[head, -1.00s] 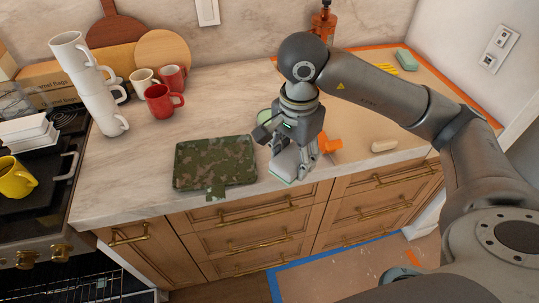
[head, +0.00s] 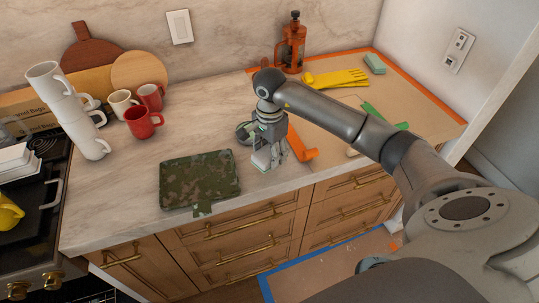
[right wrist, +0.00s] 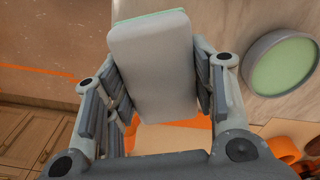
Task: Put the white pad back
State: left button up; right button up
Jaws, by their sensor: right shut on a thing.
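The white pad (right wrist: 155,65) is a pale rounded block with a thin green layer along its far edge. In the right wrist view it sits between the two fingers of my right gripper (right wrist: 160,88), which is shut on it. In the head view the right gripper (head: 267,153) and the pad (head: 261,160) are near the counter's front edge, just right of the camouflage mat. The pad is partly hidden by the fingers there. I cannot tell whether it touches the counter. My left gripper is not in view.
A grey bowl with a green inside (right wrist: 283,65) stands close beside the gripper. An orange tool (head: 300,146) lies just right of it. The camouflage mat (head: 200,180) is to the left. Orange tape (head: 425,92) borders the right area, with yellow gloves (head: 335,78) and a green sponge (head: 375,63).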

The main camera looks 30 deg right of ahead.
aim_at(269, 158)
jog(key=shift+w+d+f, duration=0.2)
jog(key=shift+w+f, duration=0.15)
jog(key=shift+f, duration=0.1)
jog(key=shift+w+d+f+p, duration=0.1)
jog(key=shift+f+p, duration=0.25)
jog(key=shift+p, duration=0.1)
notch_tip(269, 158, down, 2)
jog(key=shift+p, duration=0.7)
jog(key=shift+f, duration=0.4)
jog(key=shift+f, duration=0.15)
jog(key=o, duration=0.9)
